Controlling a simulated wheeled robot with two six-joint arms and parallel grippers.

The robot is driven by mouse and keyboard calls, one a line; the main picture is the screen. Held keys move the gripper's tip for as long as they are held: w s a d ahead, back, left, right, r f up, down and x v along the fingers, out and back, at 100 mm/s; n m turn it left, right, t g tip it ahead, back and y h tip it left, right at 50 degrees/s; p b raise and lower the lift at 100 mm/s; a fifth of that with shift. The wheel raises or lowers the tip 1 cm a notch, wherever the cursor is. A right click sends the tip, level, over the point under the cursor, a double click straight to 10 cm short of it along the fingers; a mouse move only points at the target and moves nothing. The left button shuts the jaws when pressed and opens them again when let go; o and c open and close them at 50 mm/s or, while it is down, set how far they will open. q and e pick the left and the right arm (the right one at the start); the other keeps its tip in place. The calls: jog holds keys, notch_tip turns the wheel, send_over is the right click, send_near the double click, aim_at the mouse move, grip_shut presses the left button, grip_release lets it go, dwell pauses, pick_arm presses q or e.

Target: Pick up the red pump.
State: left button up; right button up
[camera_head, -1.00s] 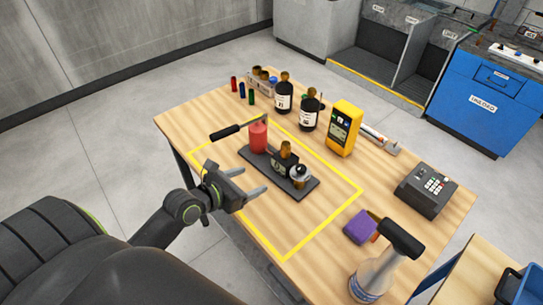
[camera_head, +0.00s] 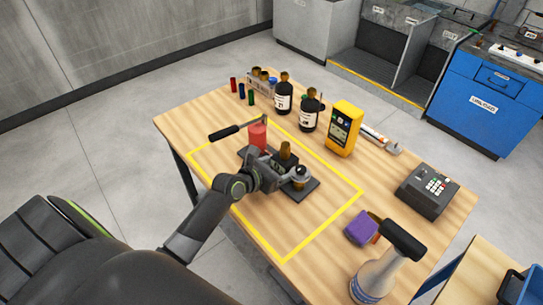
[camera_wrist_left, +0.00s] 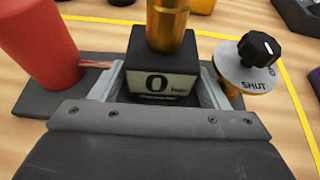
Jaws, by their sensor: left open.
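The red pump (camera_head: 258,135) stands upright on the far left end of a dark base plate (camera_head: 308,190); a black handle (camera_head: 224,132) lies at its upper left. In the left wrist view the red pump (camera_wrist_left: 38,45) is at the left, outside my fingers. My left gripper (camera_head: 279,172) is low over the middle of the plate. In the wrist view its open fingers (camera_wrist_left: 160,88) lie either side of a black block marked "O" (camera_wrist_left: 160,70) with a brass top. Contact with the block cannot be told. My right gripper is not in view.
A round gauge-like "SHUT" valve with a black knob (camera_wrist_left: 257,50) sits right of the block. Dark bottles (camera_head: 308,112), a yellow meter (camera_head: 343,128), a keypad box (camera_head: 427,190), a purple sponge (camera_head: 360,228) and a spray bottle (camera_head: 375,280) stand around. The yellow-outlined area's front is clear.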

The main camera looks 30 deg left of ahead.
aim_at(280, 161)
pick_arm(q)
grip_shut()
jog(key=shift+w+r, duration=0.2)
jog(key=shift+r, duration=0.15)
jog(key=shift+w+f, duration=0.1)
dwell(0.3)
jog(key=shift+r, duration=0.5)
notch_tip(280, 161, up, 9)
jog(key=shift+p, duration=0.85)
